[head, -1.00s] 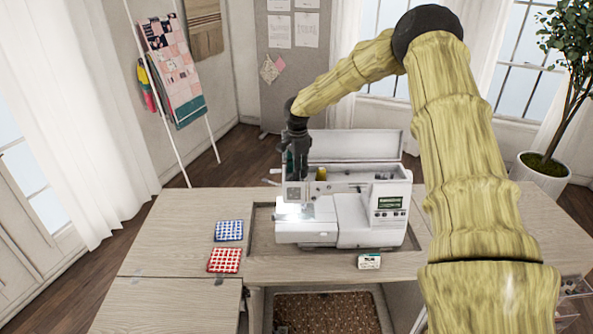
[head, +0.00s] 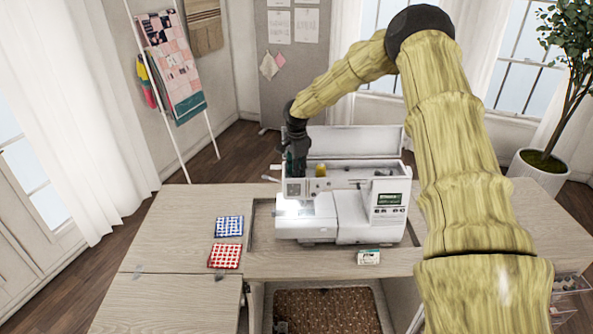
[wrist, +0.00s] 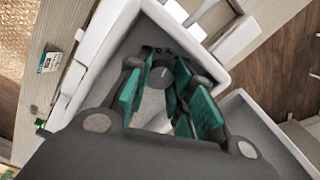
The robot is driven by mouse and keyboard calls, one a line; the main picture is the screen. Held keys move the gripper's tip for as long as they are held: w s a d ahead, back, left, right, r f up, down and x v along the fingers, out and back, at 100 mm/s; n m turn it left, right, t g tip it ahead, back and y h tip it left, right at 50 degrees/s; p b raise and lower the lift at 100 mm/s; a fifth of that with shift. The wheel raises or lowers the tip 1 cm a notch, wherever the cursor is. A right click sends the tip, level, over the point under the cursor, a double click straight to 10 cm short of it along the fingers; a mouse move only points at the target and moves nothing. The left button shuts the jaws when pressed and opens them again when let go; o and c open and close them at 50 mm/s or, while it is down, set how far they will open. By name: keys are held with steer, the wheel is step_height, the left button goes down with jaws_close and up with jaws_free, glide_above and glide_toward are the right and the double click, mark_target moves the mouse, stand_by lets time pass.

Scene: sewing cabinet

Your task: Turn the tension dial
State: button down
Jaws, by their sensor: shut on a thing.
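The white sewing machine (head: 345,222) stands in the recess of the table, with its lit needle area at the left end. My gripper (head: 296,172) points down at the top of the machine's left end. In the wrist view the tension dial (wrist: 163,74), a dark round knob with a pale line, sits between the green finger pads. Dark marks show on the machine beside it. My gripper (wrist: 165,80) is shut on the dial there. The head view does not show the dial, as my gripper covers that spot.
The machine's lid (head: 355,141) is open behind it, with a yellow spool (head: 320,170) close to my gripper's right. Blue (head: 229,227) and red (head: 224,256) checked cloths lie on the table at left. A small labelled box (head: 369,257) lies in front of the machine.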

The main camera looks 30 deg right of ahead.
steer(key=shift+f+m+b, duration=0.15)
steer(key=shift+m+b, duration=0.15)
steer(key=shift+b, duration=0.2)
steer(key=shift+m+b, duration=0.45)
steer(key=shift+m, duration=0.05)
steer(key=m+b, duration=0.1)
steer(key=m, duration=0.2)
steer(key=m+b, duration=0.1)
steer(key=m, duration=0.2)
steer(key=shift+m, duration=1.9)
steer(key=shift+r+m, duration=0.2)
steer(key=shift+m, duration=0.1)
steer(key=c, duration=1.5)
jaws_free()
steer(key=shift+f, duration=0.1)
